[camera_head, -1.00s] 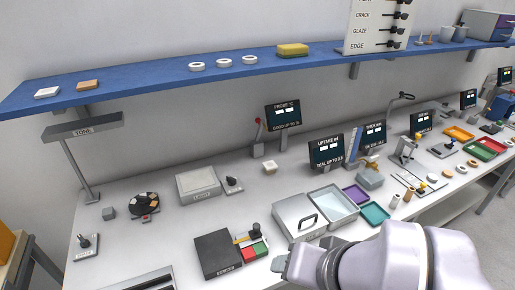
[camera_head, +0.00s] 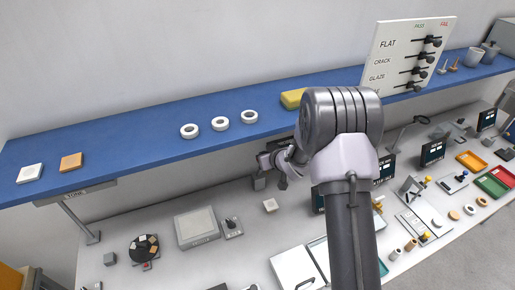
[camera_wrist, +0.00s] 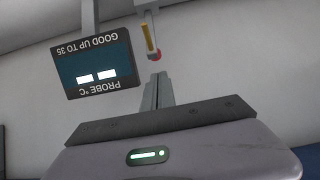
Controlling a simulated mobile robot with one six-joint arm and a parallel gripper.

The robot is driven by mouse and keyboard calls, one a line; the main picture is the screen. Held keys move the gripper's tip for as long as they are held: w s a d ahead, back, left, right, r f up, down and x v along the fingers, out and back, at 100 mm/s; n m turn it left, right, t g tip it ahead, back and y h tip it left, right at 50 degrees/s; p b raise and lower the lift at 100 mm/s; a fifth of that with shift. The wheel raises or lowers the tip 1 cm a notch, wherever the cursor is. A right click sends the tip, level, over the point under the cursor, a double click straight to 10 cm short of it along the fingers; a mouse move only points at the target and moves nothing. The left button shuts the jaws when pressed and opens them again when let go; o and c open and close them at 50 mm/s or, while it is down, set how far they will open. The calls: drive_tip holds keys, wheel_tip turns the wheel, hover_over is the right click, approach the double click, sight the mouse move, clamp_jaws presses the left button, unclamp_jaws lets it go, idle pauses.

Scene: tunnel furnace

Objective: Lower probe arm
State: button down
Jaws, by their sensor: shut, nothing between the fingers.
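The probe arm (camera_wrist: 150,36) shows in the wrist view as a thin bar with a yellow strip and a red knob (camera_wrist: 156,56) at its end. My gripper (camera_wrist: 158,82) is shut and empty, its fingertips just below the red knob in the picture; whether they touch it I cannot tell. The probe display (camera_wrist: 98,66), upside down in the wrist view, reads "PROBE °C, GOOD UP TO 35" with two white blocks. In the head view my gripper (camera_head: 270,165) is in front of the probe stand, hiding the probe arm and display.
The blue shelf (camera_head: 130,135) runs above the bench, with white rings (camera_head: 220,123) and a yellow sponge (camera_head: 292,98) on it, close to my arm. Other displays stand to the right.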

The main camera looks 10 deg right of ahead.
drive_tip(key=x, duration=0.6)
drive_tip(key=shift+w+f, duration=0.15)
drive_tip(key=shift+w, duration=0.05)
